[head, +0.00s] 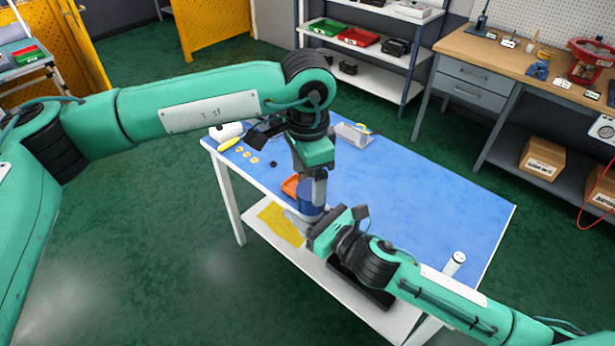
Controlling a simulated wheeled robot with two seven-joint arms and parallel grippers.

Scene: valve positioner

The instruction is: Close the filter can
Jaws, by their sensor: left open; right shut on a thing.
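A blue cylindrical can (305,199), which looks like the filter can, stands at the front edge of the blue-topped table. It is largely covered by my grippers. My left gripper (319,190) points straight down at the can's top and is open. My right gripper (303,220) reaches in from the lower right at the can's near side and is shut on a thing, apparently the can. Its fingertips are partly hidden. I cannot tell whether a lid sits on the can, because the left gripper covers its top.
A yellow-handled tool (230,144), several small brass discs (246,154) and a dark knob (273,164) lie at the table's left. A white cylinder (455,263) stands at the right. The table's right half (430,190) is mostly clear.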

